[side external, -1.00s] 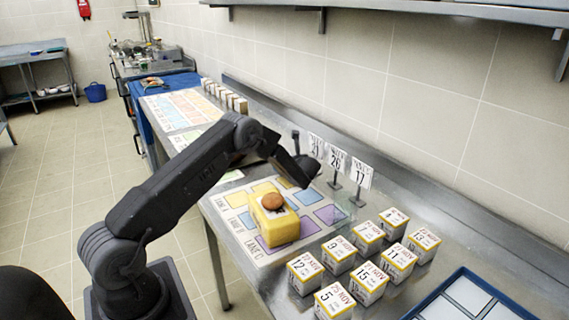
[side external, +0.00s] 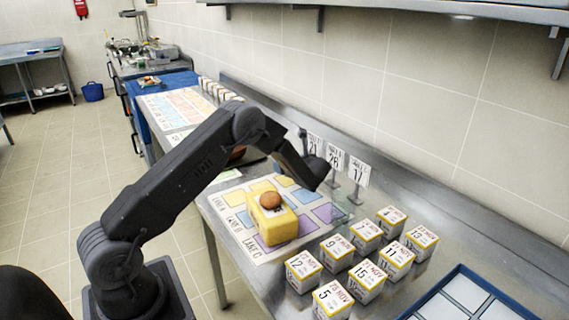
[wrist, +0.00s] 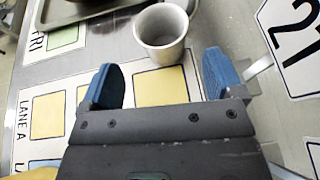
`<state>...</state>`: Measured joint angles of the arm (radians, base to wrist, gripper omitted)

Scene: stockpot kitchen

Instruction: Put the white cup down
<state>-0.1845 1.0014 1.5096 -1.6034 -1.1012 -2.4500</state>
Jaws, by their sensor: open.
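The white cup (wrist: 162,30) stands upright and looks empty in the wrist view, just beyond my fingertips, on or at the edge of the printed lane mat (wrist: 150,62). My gripper (wrist: 162,80) is open, with its two blue fingertips apart and nothing between them. The cup is clear of both fingers. In the side view the cup is hidden behind my arm, and my fingertips cannot be made out there.
A yellow block (side external: 272,227) with a brown round item (side external: 270,200) on top stands on the mat. Number signs (side external: 334,160) stand near the wall. Several date cubes (side external: 366,283) and a blue-rimmed tray (side external: 425,305) lie to the right. A metal tray (wrist: 95,12) shows beside the cup.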

